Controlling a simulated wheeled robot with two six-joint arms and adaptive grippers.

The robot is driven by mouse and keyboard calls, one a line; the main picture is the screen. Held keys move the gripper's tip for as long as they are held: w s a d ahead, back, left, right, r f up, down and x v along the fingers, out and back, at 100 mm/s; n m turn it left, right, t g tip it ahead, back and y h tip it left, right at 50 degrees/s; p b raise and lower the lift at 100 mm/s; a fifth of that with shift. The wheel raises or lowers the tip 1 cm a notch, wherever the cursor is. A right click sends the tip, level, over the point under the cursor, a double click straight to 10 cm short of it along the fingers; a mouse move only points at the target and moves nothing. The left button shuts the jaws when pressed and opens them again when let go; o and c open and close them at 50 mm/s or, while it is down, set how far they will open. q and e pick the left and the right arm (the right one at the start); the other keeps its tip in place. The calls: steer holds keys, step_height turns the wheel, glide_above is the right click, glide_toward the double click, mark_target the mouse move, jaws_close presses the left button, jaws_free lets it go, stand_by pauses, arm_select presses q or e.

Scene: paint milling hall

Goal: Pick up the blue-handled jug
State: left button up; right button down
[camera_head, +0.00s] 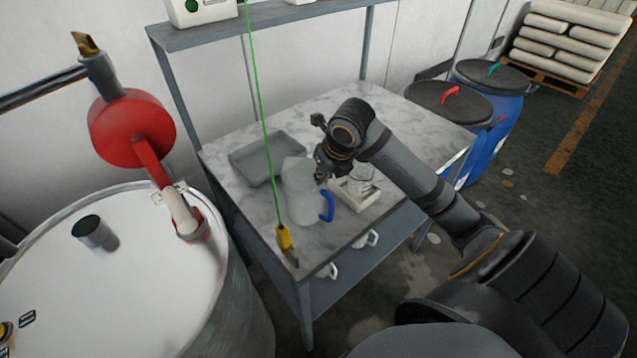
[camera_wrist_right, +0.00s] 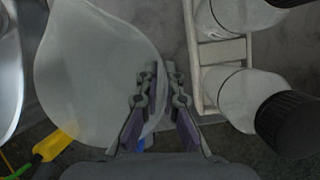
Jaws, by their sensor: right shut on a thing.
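The jug (camera_head: 300,185) is pale and translucent, with a blue handle (camera_head: 328,205) on its near right side. It is on the marble-topped table, in front of the grey tray. In the right wrist view the jug (camera_wrist_right: 90,75) fills the left middle, and only a bit of its blue handle shows behind the fingers. My right gripper (camera_head: 324,168) is at the jug's right side. In the wrist view its fingers (camera_wrist_right: 163,88) are closed on the jug's wall at the edge. Whether the jug's base touches the table is hidden. My left gripper is out of view.
A pale rack (camera_head: 344,199) with jars stands close right of the jug. A grey tray (camera_head: 245,165) lies behind it. A yellow tool (camera_head: 284,238) hangs on a green cable at the table's front left. A large white drum (camera_head: 130,285) stands left; blue barrels (camera_head: 500,125) stand right.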

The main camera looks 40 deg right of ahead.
step_height(320, 180, up, 3)
steer(key=shift+f, duration=0.1)
steer(key=s+a+r+b, duration=0.2)
steer(key=s+r+b, duration=0.7)
steer(key=s, duration=0.5)
steer(key=shift+r+b, duration=0.35)
steer(key=shift+b, duration=0.6)
